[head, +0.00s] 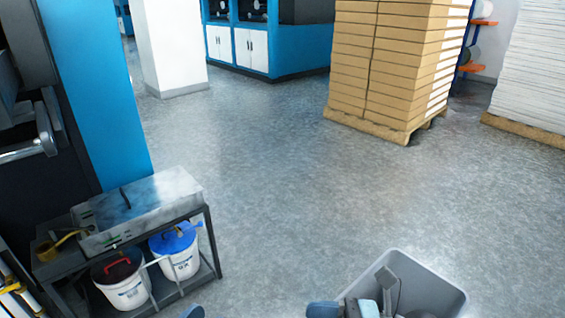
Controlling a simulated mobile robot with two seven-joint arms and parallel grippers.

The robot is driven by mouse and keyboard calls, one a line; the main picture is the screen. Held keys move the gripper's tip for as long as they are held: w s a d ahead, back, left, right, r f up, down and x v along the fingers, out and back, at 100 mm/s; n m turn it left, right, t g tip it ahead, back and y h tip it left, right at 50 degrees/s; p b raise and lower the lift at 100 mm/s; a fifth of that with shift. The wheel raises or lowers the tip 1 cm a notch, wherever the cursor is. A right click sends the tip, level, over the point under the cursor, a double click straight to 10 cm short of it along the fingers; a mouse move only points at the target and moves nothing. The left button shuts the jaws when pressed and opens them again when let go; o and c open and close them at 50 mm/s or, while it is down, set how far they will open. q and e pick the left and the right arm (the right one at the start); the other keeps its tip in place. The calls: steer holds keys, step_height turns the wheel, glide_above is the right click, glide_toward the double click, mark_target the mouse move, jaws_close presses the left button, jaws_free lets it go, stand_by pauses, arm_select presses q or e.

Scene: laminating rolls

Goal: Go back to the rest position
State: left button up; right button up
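Along the bottom edge, small blue and grey parts of my own arms show. A blue rounded piece of my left arm (193,312) is cut off by the bottom edge, and my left gripper is out of the picture. Blue and light grey pieces of my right arm (365,308) show in front of a grey open bin (450,292). A grey and dark part at the end, probably my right gripper (388,282), is over or inside the bin. I cannot make out its fingers or whether it holds anything.
A dark cart with a metal box (140,207) and two white buckets, one with a blue lid (175,255) and one dark-topped (122,283), stands left. A carton stack (395,60) on a pallet (385,128) and white sheets (535,70) stand at the back right. The middle floor is clear.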

step_height(320, 180, up, 7)
steer(key=d+m+t, duration=0.3)
steer(key=m+t, duration=1.1)
steer(key=m, duration=1)
arm_select(q)
steer(key=s+a+r+g+y+p, duration=0.4)
steer(key=a+r+g+y+p, duration=0.2)
steer(key=p, duration=3.3)
step_height(320, 180, up, 2)
steer(key=shift+a, duration=1.05)
arm_select(e)
steer(key=s+d+r+m+g+h, duration=0.1)
steer(key=s+d+m+g+h, duration=0.1)
steer(key=d+m+h, duration=0.3)
steer(key=s+d+r+m+g+h, duration=0.2)
steer(key=d+m+h, duration=0.3)
steer(key=m+h, duration=0.6)
steer(key=s+m, duration=0.1)
steer(key=m, duration=0.6)
steer(key=shift+d+r+m, duration=0.15)
steer(key=shift+d+m, duration=0.15)
